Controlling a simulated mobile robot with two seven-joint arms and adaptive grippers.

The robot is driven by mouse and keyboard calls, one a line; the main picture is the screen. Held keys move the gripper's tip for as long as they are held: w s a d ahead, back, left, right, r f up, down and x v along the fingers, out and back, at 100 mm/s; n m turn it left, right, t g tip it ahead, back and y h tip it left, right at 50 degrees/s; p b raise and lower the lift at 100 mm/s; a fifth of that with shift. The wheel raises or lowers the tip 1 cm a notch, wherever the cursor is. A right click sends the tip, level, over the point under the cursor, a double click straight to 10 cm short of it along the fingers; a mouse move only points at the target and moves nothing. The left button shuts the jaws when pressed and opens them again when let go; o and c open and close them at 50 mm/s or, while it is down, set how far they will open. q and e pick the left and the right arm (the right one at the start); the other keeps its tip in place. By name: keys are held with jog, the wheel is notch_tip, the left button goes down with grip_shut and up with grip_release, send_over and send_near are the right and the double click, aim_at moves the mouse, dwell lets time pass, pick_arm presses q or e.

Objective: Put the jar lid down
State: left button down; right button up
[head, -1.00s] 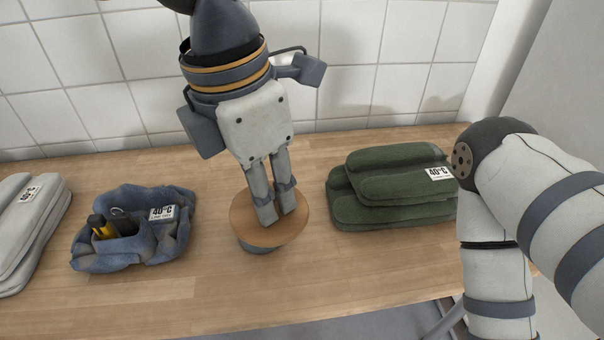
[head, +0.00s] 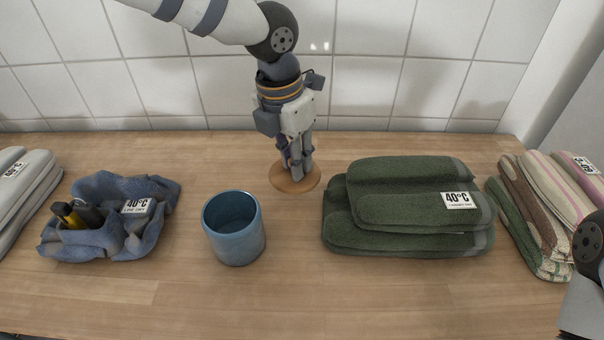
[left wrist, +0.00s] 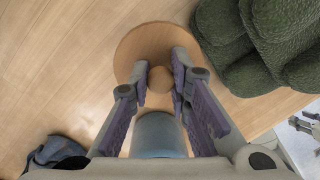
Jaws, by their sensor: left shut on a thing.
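The jar lid (head: 283,184) is a round wooden disc with a small knob, level behind the jar, at or just above the bench top; I cannot tell whether it touches. My left gripper (head: 298,170) points down on it. In the left wrist view its fingers stand on both sides of the knob (left wrist: 160,80), shut on it, with the lid's disc (left wrist: 137,42) beyond. The blue jar (head: 234,238) stands upright and open at the front, apart from the lid; its side also shows in the left wrist view (left wrist: 160,136).
A blue cloth bundle (head: 155,215) with dark and yellow items is left of the jar. Folded green towels (head: 400,205) lie right of the lid. Grey (head: 20,195) and striped textiles (head: 535,210) lie at the sides. A tiled wall (head: 400,60) closes the back.

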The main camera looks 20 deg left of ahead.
pick_arm(q)
jog(key=shift+w+a+f, duration=0.1)
jog(key=shift+w+f, duration=0.9)
jog(key=shift+f, duration=0.15)
jog(key=shift+w+f+b, duration=0.15)
jog(key=shift+f+b, duration=0.05)
jog(key=shift+f, duration=0.7)
jog(key=shift+w+f+b, duration=0.15)
jog(key=shift+f, duration=0.7)
jog(key=shift+f, duration=0.2)
jog(key=c, duration=1.5)
grip_release()
jog(key=shift+r, duration=0.15)
jog(key=r, duration=0.4)
jog(key=s+r, duration=0.1)
jog(key=r, duration=0.3)
jog(key=a+r+p, duration=0.1)
jog(key=r, duration=0.3)
jog(key=shift+s, duration=0.15)
